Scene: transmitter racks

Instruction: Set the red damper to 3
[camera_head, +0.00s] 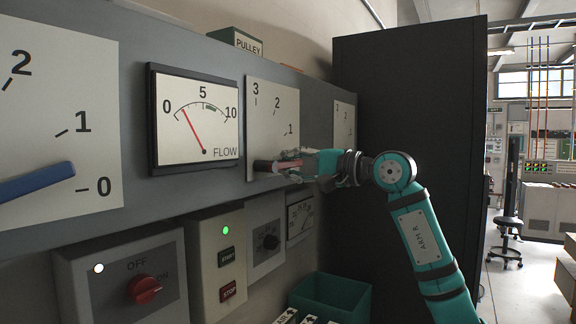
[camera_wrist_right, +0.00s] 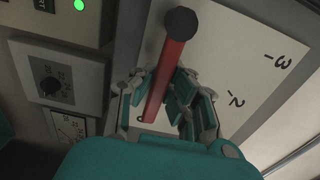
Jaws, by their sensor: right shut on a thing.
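The red damper is a red lever (camera_wrist_right: 168,68) with a dark round pivot, mounted on a white scale plate (camera_head: 268,105) marked 3, 2, 1. The lever (camera_head: 268,166) lies about level in the head view, below the 1 mark, its free end towards the right. In the right wrist view its free end is close to the 0 mark, which is partly covered. My right gripper (camera_head: 296,163) is shut on the lever, with one finger on each side of it in the right wrist view (camera_wrist_right: 162,97). My left gripper is not in view.
A blue lever (camera_head: 35,181) on a similar plate points near 0. A FLOW gauge (camera_head: 197,118) has its needle in the low part. Below are a red OFF/ON knob (camera_head: 146,289), a START/STOP box (camera_head: 217,245) and a green bin (camera_head: 335,294). A dark cabinet (camera_head: 420,120) stands behind my right arm.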

